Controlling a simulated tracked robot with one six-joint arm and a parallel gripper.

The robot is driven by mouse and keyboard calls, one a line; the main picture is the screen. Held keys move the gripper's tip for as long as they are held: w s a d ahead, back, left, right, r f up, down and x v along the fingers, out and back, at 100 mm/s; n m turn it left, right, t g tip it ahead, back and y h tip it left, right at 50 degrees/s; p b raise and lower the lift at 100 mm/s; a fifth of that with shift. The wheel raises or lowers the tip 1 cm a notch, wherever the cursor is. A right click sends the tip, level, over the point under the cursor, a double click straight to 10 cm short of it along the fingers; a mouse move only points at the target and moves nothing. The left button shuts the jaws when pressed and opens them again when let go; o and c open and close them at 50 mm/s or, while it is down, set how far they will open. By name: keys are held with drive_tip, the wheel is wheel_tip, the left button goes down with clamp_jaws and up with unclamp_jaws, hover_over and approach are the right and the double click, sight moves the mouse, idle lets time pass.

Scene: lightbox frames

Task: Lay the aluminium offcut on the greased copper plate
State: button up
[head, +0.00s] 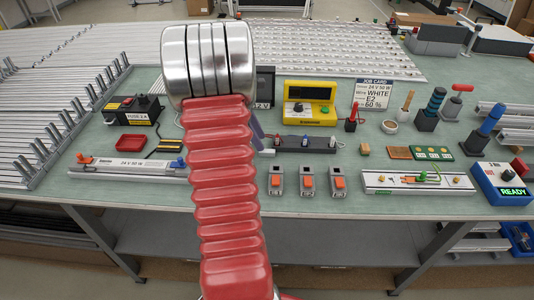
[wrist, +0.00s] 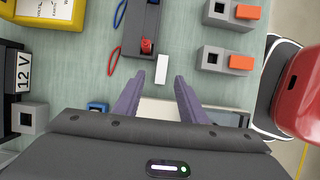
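My gripper (wrist: 161,92) is open, with its two purple fingers apart and nothing seen held between them. In the head view my red arm hides most of it. A small pale bar (wrist: 162,69) lies just beyond the fingertips, in line with the gap; it also shows in the head view (head: 267,152), left of a black strip. It may be the aluminium offcut, but I cannot be sure of its material. A flat copper-brown plate (head: 399,153) lies on the bench right of centre, beside a green board; grease on it cannot be made out.
The black strip (head: 304,142) with plugs lies beside the pale bar. Several grey blocks with orange switches (head: 307,182) stand nearer the front edge. A yellow tester (head: 306,92) stands behind. A wooden cube (head: 364,149) sits left of the plate, and an aluminium frame (head: 418,181) lies in front.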

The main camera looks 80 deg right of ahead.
sight(266, 151)
drive_tip(key=shift+a+x, duration=0.2)
drive_tip(key=shift+x, duration=2.2)
drive_tip(key=shift+s, duration=0.1)
drive_tip(key=shift+r, duration=0.1)
drive_tip(key=shift+c, duration=0.4)
clamp_jaws()
